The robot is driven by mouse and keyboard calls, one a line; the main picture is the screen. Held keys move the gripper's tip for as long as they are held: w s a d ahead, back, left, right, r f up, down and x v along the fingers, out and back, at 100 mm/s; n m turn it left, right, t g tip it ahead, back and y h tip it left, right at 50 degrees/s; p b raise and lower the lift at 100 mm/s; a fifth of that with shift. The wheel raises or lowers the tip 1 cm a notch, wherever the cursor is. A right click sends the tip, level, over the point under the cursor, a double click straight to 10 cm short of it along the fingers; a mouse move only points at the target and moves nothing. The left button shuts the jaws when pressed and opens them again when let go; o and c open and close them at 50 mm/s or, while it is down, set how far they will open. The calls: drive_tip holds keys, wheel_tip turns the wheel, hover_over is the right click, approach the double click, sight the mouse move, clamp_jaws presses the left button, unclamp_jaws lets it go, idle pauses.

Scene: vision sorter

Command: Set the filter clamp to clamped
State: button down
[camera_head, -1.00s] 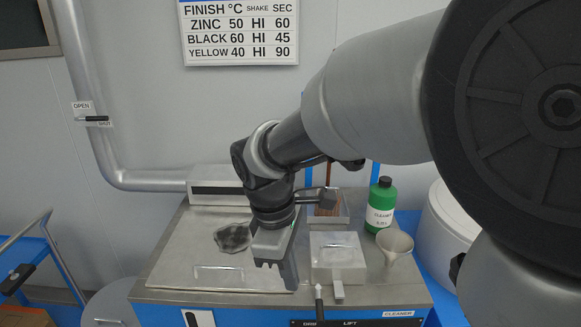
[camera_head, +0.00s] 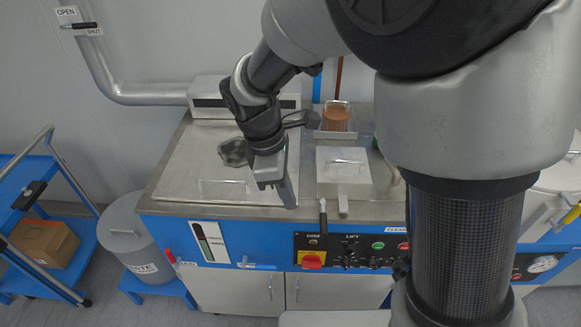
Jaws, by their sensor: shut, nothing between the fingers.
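My gripper (camera_head: 288,203) is shut and empty. It points down over the front edge of the steel bench top, just left of a small lidded steel box (camera_head: 342,185). The box has a handle on its lid and a tab (camera_head: 343,207) at its front. A short lever with a pale tip (camera_head: 322,211) stands at the bench's front edge, right of my gripper. No part in view is labelled as the filter clamp, so I cannot tell which it is. My arm hides part of the bench's right side.
A control panel (camera_head: 336,258) with a red-and-yellow switch is on the bench front. A waste bin (camera_head: 146,245) and a blue cart (camera_head: 30,200) with a cardboard box (camera_head: 45,243) stand at left. A brown brush (camera_head: 336,120) is behind the steel box.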

sight(323, 219)
drive_tip(key=d+f, duration=0.5)
drive_tip(key=f, duration=0.1)
drive_tip(key=shift+d+f, duration=0.15)
drive_tip(key=shift+f, duration=0.2)
drive_tip(key=shift+s+d, duration=0.1)
